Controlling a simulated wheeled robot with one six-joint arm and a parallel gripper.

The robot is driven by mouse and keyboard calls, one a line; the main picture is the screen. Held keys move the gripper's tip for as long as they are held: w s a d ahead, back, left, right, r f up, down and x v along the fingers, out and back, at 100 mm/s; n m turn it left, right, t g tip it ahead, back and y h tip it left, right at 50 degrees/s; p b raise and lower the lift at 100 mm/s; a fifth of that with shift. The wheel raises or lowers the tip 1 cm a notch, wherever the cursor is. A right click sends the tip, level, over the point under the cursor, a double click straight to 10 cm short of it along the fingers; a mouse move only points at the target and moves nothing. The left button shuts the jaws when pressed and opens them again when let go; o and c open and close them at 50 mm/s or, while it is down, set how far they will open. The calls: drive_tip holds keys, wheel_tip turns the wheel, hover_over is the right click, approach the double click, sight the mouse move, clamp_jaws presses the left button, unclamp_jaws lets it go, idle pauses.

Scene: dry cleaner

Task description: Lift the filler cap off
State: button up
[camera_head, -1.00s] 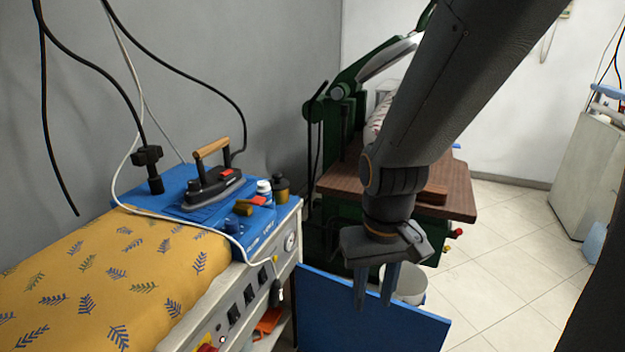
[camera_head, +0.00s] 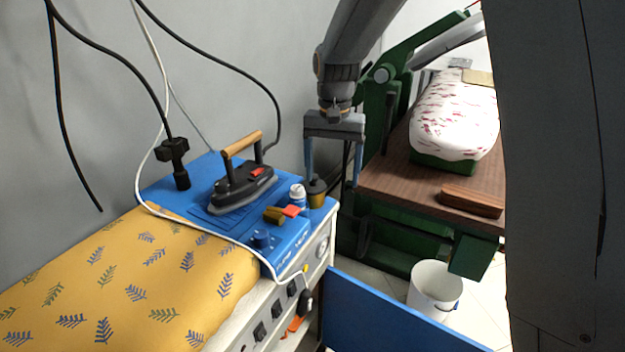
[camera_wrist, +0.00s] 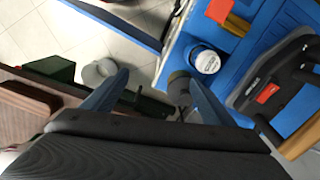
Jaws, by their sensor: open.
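The filler cap, as far as I can tell, is the dark round top (camera_head: 317,185) on a brass neck at the back right corner of the blue ironing unit (camera_head: 288,240). My gripper (camera_head: 333,176) is open and empty, pointing down above that corner. Its left finger in the head view is just above the cap; its right finger is out past the unit's edge. In the wrist view the dark cap (camera_wrist: 179,84) shows beside the right finger of my gripper (camera_wrist: 158,77), off-centre between the fingers. I see no clear contact.
An iron (camera_head: 243,185) rests on the blue top, with cables hanging nearby. A green press with a wooden table (camera_head: 400,185) stands to the right. A white bucket (camera_head: 434,285) is on the floor.

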drive_tip(key=r+m, duration=0.1)
drive_tip(key=r, duration=0.1)
hover_over(313, 183)
drive_tip(key=shift+w+p, duration=0.25)
drive_tip(key=shift+p, duration=0.2)
drive_tip(key=shift+w+a+f, duration=0.1)
drive_tip(key=shift+w+f, duration=0.05)
drive_tip(key=shift+f+p, duration=1.25)
drive_tip(key=shift+f, duration=2.45)
drive_tip(key=c, duration=1.1)
drive_tip(key=shift+c, duration=0.2)
